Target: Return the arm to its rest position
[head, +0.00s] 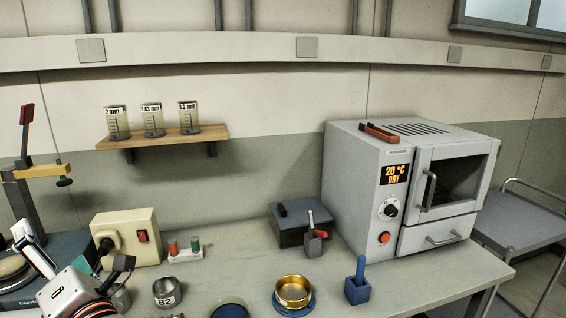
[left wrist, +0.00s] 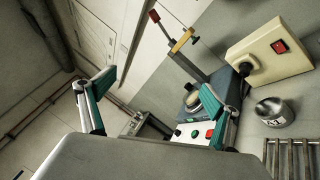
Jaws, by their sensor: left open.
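My left gripper (head: 74,252) is at the lower left of the head view, in front of the cream power box. Its jaws are spread wide and hold nothing. Both fingers also show in the left wrist view (left wrist: 160,92), well apart, with the capping stand seen beyond them. My left arm is only partly visible at the bottom left. My right gripper and arm are out of both views.
The cream power box (head: 127,238), metal cup (head: 167,293), brass sieve (head: 293,291), blue holder (head: 357,290) and dark box (head: 291,224) stand on the bench (head: 235,262). The drying oven (head: 352,190) is at right. Jars stand on the wall shelf (head: 165,140).

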